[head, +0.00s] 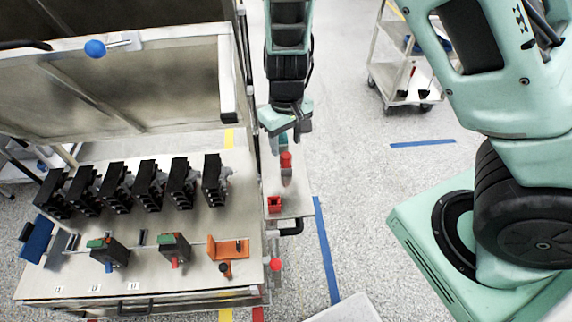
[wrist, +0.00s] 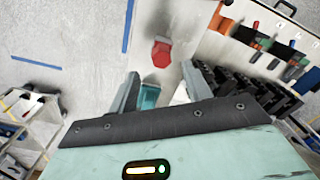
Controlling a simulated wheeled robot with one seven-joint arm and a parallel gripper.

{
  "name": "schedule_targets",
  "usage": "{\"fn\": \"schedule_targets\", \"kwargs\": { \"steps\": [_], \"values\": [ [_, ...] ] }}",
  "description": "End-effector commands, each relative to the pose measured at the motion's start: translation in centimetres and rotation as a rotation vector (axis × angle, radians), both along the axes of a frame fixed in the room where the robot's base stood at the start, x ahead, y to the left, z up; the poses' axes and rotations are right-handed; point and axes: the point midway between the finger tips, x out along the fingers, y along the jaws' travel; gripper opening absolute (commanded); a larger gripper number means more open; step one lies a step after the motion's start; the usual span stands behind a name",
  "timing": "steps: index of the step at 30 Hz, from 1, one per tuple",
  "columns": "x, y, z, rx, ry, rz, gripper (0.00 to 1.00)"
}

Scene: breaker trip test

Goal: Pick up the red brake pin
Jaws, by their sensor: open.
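A red-topped piece, which looks like the red brake pin (head: 286,160), stands on the narrow side shelf (head: 298,190) right of the bench. A red shape ahead of the fingertips in the wrist view (wrist: 161,54) seems to be the same piece. My gripper (head: 291,132) is over the shelf's far end, just beyond the red piece in the head view. Its two fingers are apart in the wrist view (wrist: 158,82), with no red piece between them. A teal object (wrist: 150,97) shows between or below the fingers; its contact with them cannot be told.
A red square block (head: 275,204) with a dark opening sits nearer on the shelf. The bench holds a row of black breakers (head: 148,184) and an orange bracket (head: 228,248). A raised panel (head: 120,85) stands behind. A white cart (head: 405,75) is farther back.

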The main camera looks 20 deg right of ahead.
Motion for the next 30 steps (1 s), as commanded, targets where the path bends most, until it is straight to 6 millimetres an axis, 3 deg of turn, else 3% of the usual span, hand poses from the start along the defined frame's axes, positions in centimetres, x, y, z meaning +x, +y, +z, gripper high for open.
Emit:
{"fn": "schedule_targets", "kwargs": {
  "steps": [12, 20, 21, 25, 30],
  "values": [
    [-0.5, 0.2, -4.8, 0.0, 0.002, -0.002, 0.49],
    [-0.5, 0.2, -5.3, 0.0, 0.0, 0.001, 0.49],
    [-0.5, 0.2, -5.3, 0.0, 0.0, 0.001, 0.46],
    [-0.5, 0.2, -5.2, 0.0, 0.0, 0.001, 0.12],
    [-0.5, 0.2, -5.2, 0.0, 0.0, 0.0, 0.11]
  ]
}}
